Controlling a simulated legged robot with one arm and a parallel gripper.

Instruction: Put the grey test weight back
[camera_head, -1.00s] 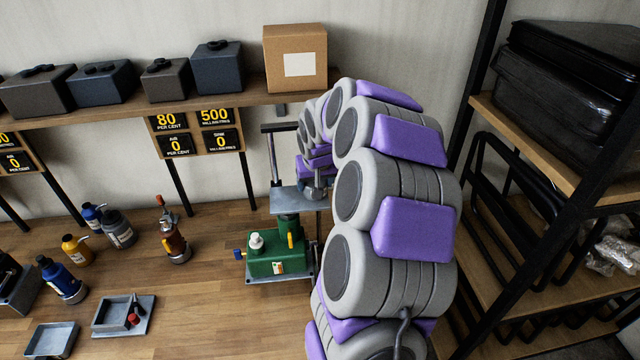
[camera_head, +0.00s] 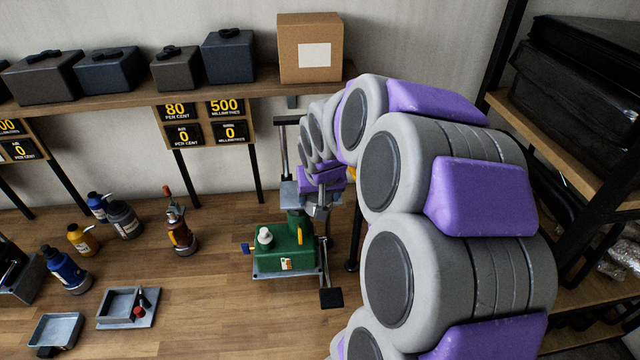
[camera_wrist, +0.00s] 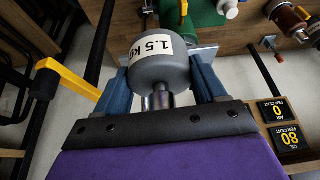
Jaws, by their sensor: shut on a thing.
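The grey test weight (camera_wrist: 160,72) fills the middle of the wrist view, a rounded cylinder with a white "1.5 kg" label and a shiny metal stem. The blue fingers of my gripper (camera_wrist: 163,85) stand on either side of it, shut on it. In the head view my gripper (camera_head: 320,192) is beside the grey plate (camera_head: 290,196) above a green machine (camera_head: 283,252). The weight is small and partly hidden there; whether it touches the plate cannot be told.
A black pedal (camera_head: 331,298) and thin uprights stand right of the green machine. Several bottles and metal trays (camera_head: 127,307) lie left on the wooden surface. A shelf with boxes (camera_head: 310,50) is behind. A black-framed rack (camera_head: 580,215) is at right. A yellow lever (camera_wrist: 65,76) is close to my gripper.

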